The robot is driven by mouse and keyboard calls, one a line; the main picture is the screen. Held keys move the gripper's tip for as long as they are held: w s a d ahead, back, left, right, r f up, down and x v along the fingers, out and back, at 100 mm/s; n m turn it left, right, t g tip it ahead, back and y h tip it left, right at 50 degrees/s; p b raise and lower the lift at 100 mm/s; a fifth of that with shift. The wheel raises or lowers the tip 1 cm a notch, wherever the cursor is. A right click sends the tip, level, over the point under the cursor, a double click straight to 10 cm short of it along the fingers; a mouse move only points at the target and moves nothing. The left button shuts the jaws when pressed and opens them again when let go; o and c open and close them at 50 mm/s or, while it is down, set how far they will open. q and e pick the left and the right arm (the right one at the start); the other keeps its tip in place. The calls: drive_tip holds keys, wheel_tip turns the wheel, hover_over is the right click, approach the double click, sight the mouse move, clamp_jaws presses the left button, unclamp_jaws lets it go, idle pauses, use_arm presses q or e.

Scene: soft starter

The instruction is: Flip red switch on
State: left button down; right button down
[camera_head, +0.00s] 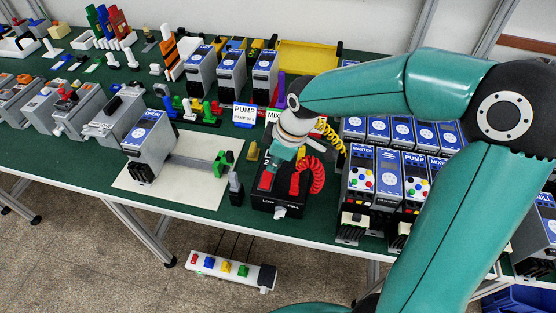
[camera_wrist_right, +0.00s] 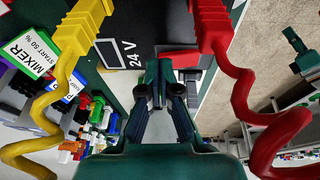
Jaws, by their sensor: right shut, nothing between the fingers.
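The red switch (camera_head: 266,180) is on top of a black power box (camera_head: 288,211) near the table's front edge. In the right wrist view the red switch (camera_wrist_right: 181,60) lies just beyond my fingertips, on the black face marked "24 V" (camera_wrist_right: 120,52). My right gripper (camera_head: 272,167) points down at the box from above. It is shut and empty, with its tips (camera_wrist_right: 160,72) close to the switch; I cannot tell whether they touch it. The fingers hide part of the switch, so its tilt is unclear. My left gripper is out of view.
A coiled red cable (camera_head: 317,176) and plug stand right of the switch, and a yellow cable (camera_head: 333,140) is behind. Blue-fronted modules (camera_head: 388,180) stand to the right. A white sheet (camera_head: 195,190) with a grey module (camera_head: 150,143) is at left.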

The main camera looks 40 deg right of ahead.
drive_tip(key=shift+f, duration=0.3)
drive_tip(key=shift+d, duration=0.1)
drive_tip(key=shift+w+d+f+g+y+p, duration=0.2)
drive_tip(key=shift+f+g+y+p, duration=0.25)
drive_tip(key=shift+p, duration=0.2)
drive_tip(key=shift+f, duration=0.1)
drive_tip(key=shift+s+a, duration=0.15)
drive_tip(key=shift+a, duration=0.05)
drive_tip(key=shift+s+a+r, duration=0.4)
